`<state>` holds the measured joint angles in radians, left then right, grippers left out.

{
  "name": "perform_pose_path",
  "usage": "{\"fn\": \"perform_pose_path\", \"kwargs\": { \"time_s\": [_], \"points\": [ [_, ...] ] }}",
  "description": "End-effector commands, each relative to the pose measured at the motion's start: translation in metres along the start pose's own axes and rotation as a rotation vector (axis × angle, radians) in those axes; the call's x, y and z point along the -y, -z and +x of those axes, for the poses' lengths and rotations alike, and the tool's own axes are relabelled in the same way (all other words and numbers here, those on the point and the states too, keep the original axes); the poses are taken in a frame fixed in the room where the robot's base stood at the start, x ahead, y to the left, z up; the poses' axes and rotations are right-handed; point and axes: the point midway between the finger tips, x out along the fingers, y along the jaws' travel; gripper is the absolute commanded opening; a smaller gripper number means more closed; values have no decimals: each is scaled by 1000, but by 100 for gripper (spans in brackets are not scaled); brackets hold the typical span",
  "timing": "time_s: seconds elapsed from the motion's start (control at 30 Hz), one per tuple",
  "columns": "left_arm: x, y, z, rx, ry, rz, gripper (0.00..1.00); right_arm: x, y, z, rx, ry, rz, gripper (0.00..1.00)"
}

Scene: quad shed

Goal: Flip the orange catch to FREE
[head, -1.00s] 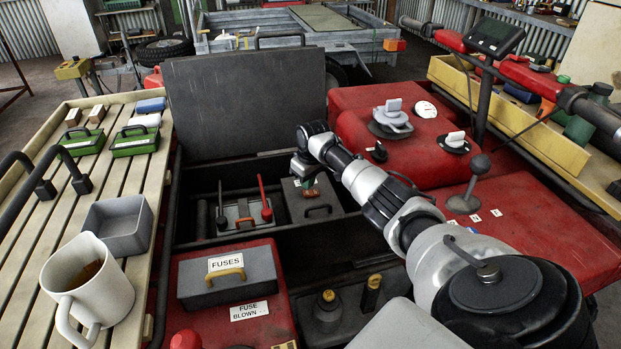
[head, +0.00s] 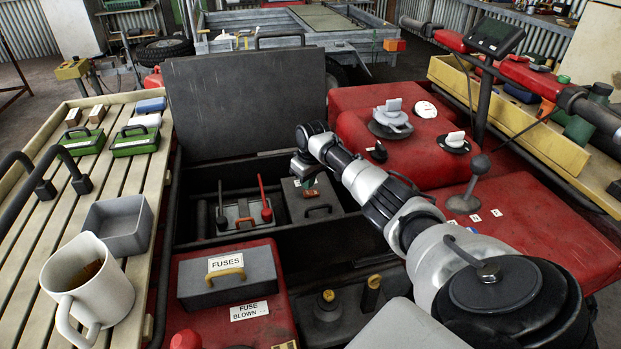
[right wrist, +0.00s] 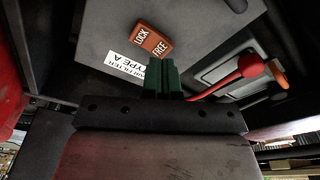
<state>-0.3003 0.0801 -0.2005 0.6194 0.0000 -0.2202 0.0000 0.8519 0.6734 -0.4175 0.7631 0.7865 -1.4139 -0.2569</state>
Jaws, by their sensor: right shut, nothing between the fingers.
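The orange catch (right wrist: 152,40) shows in the right wrist view on a flat grey lid, with LOCK on its left part and FREE on its right part. My right gripper (right wrist: 163,72) has its green fingers shut and empty, with the tips just below the FREE end. I cannot tell whether they touch it. In the head view my right gripper (head: 308,183) hangs over the grey box (head: 322,208) in the open bay and hides most of the catch. Which way the catch is tipped is not clear. My left gripper is out of view.
A red-handled lever (right wrist: 252,66) stands close beside the catch's box. The dark raised lid (head: 245,95) stands behind the bay. A grey FUSES box (head: 226,285) sits in front. A slatted rack (head: 60,240) with a mug (head: 110,285) is at left.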

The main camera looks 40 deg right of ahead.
Motion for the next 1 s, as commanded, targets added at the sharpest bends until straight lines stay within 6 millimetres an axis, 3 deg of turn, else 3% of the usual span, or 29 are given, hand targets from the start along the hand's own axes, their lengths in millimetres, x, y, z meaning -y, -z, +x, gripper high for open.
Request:
{"fn": "perform_pose_path", "kwargs": {
  "time_s": [1.0],
  "points": [
    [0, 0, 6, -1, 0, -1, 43, 0, -2, 11, 0, 0, 0, 0]
  ]
}}
